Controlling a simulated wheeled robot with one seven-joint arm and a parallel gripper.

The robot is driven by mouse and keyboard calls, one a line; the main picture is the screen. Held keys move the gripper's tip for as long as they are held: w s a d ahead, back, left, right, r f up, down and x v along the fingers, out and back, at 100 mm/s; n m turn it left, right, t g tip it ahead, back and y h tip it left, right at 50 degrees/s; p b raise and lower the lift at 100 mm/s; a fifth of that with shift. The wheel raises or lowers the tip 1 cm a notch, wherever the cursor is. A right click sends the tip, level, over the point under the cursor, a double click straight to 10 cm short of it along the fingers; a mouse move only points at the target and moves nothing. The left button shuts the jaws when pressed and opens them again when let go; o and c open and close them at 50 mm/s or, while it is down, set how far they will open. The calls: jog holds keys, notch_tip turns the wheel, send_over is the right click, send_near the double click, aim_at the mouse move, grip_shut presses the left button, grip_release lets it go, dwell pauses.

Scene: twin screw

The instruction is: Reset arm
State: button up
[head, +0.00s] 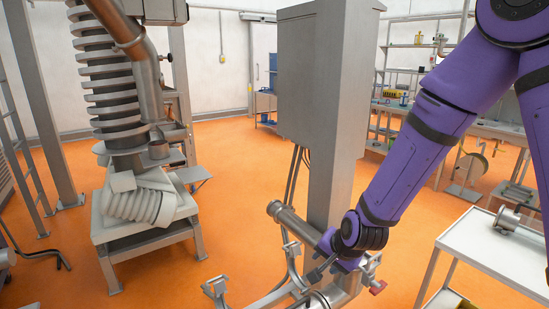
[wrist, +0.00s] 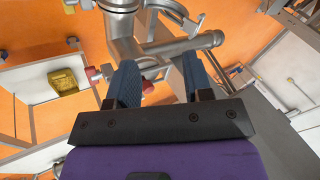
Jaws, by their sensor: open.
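My purple arm (head: 410,150) reaches down from the upper right in the head view. My gripper (head: 318,270) is at its lower end, close to a metal pipe assembly, and partly hidden there. In the wrist view my gripper (wrist: 163,72) has its two blue fingers apart, with nothing held between them. The metal pipe assembly (wrist: 125,28) lies beyond the fingertips, with a side pipe (wrist: 190,44) running to the right. A red knob (wrist: 147,87) shows between the fingers, nearer the left one. Whether the fingers touch the pipework cannot be told.
A grey post with a box (head: 310,75) stands just behind the pipework. A white cart (head: 480,245) with a metal fitting (head: 507,218) on top stands at right. A ribbed column machine (head: 110,90) stands at left. Orange floor between is clear.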

jog(key=s+d+r+n+h, duration=0.15)
jog(key=s+d+r, duration=0.3)
jog(key=r, duration=0.45)
jog(key=s+d+r+n, duration=0.3)
jog(key=d+r, duration=0.2)
jog(key=r, duration=0.4)
jog(key=s+d+r+n, duration=0.1)
jog(key=s+d+r, duration=0.3)
jog(key=s, duration=0.4)
jog(key=s+d+r+n+h, duration=0.1)
jog(key=s+d+r, duration=0.2)
jog(key=s+r, duration=0.4)
jog(key=shift+s+d, duration=0.35)
jog(key=shift+s, duration=0.5)
jog(key=shift+h, duration=0.25)
jog(key=shift+c, duration=0.2)
